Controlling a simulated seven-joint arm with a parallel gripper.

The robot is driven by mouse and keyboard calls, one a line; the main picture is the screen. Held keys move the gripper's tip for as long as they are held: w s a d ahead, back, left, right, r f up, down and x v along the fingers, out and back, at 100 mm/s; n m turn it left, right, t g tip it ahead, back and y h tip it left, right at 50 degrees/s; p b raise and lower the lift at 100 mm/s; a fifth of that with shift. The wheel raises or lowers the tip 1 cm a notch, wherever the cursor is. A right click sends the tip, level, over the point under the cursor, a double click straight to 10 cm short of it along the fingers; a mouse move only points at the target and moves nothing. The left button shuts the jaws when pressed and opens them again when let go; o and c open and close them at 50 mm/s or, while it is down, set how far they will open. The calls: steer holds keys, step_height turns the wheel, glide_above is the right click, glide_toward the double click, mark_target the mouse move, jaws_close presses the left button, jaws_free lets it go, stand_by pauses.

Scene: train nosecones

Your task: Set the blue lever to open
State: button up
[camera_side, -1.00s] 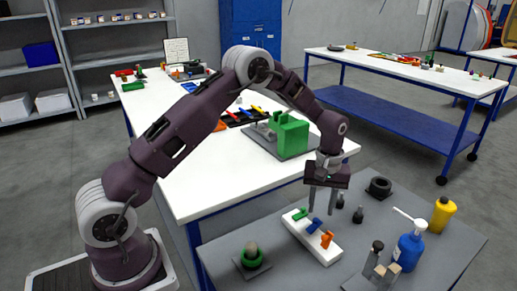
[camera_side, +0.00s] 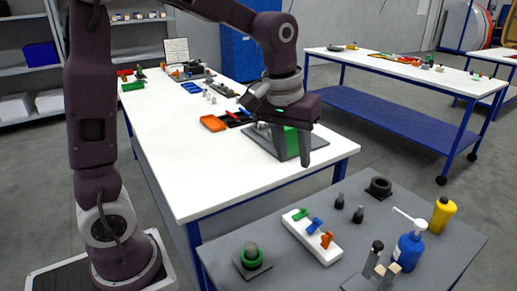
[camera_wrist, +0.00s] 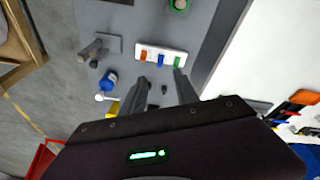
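The blue lever (camera_side: 314,226) sits in the middle of a white block (camera_side: 298,234), between a green lever (camera_side: 301,214) and an orange lever (camera_side: 327,239). In the wrist view the blue lever (camera_wrist: 161,58) shows beyond my fingers, with the white block (camera_wrist: 178,53) around it. I cannot tell from its tilt whether it is open or closed. My gripper (camera_side: 295,159) is open and empty. It is raised in front of the green block, up and back from the levers, touching none of them. Its fingers (camera_wrist: 160,80) are spread in the wrist view.
On the grey table stand a blue bottle (camera_side: 410,250), a yellow bottle (camera_side: 442,214), a black ring (camera_side: 379,188), small black pegs (camera_side: 358,214) and a green ring fixture (camera_side: 251,256). A green block (camera_side: 291,140) stands on the white table (camera_side: 185,190) behind my gripper.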

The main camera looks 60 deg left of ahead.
steer(key=s+r+m+t, duration=0.1)
steer(key=s+r+m, duration=0.1)
steer(key=s, duration=0.6)
steer(key=shift+s+d+r, duration=0.3)
steer(key=shift+s+r, duration=0.05)
steer(key=shift+r, duration=0.4)
steer(key=m+g, duration=0.3)
steer(key=g, duration=0.1)
glide_above(316, 219)
step_height(316, 219, down, 20)
steer(key=shift+f, duration=0.2)
step_height(316, 219, down, 7)
steer(key=shift+f, duration=0.3)
